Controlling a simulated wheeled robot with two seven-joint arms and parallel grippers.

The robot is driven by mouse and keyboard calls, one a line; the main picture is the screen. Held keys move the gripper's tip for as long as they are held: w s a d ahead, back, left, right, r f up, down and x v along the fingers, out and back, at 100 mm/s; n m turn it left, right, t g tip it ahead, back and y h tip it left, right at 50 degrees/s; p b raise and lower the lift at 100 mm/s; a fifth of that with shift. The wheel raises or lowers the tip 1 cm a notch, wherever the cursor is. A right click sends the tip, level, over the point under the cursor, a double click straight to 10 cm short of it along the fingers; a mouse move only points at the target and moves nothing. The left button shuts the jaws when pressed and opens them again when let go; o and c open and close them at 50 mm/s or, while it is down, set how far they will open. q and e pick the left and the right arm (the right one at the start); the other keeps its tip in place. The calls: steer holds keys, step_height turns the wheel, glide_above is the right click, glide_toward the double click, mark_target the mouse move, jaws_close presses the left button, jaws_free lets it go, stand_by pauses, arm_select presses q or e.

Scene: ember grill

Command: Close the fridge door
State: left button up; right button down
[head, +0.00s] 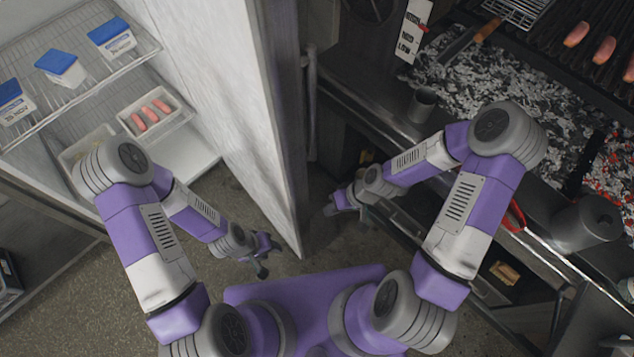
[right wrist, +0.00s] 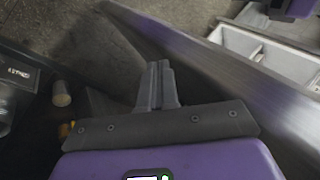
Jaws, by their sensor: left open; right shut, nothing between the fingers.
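The fridge (head: 190,150) stands open at the left of the head view. Its door (head: 245,110) swings out toward me, white inner face to the left, with a long vertical handle (head: 311,105) on its dark outer side. My left gripper (head: 268,257) is open and empty, low on the inner-face side near the door's bottom corner. My right gripper (head: 334,207) is shut and empty on the outer side, right of the door. In the right wrist view, the shut fingers (right wrist: 157,72) are near the door's grey edge (right wrist: 225,68); contact cannot be told.
Fridge shelves hold blue-lidded tubs (head: 62,68) and a tray of sausages (head: 130,112). The grill counter (head: 380,95) with ember bed (head: 480,95) and a metal cup (head: 422,105) lies close to the right of the door.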

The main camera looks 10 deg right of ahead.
steer(key=w+d+r+n+p, duration=0.1)
steer(key=w+d+r+n, duration=0.15)
steer(key=r, duration=0.35)
steer(key=w+d+r+n, duration=0.1)
steer(key=d+r+n, duration=0.2)
steer(key=r, duration=0.2)
steer(key=a+f+b, duration=0.3)
steer(key=a+f, duration=0.4)
steer(key=a, duration=0.2)
steer(key=shift+s+f+y+b, duration=0.2)
steer(key=shift+s+y+b, duration=0.1)
steer(key=shift+y+b, duration=0.1)
steer(key=shift+a, duration=0.1)
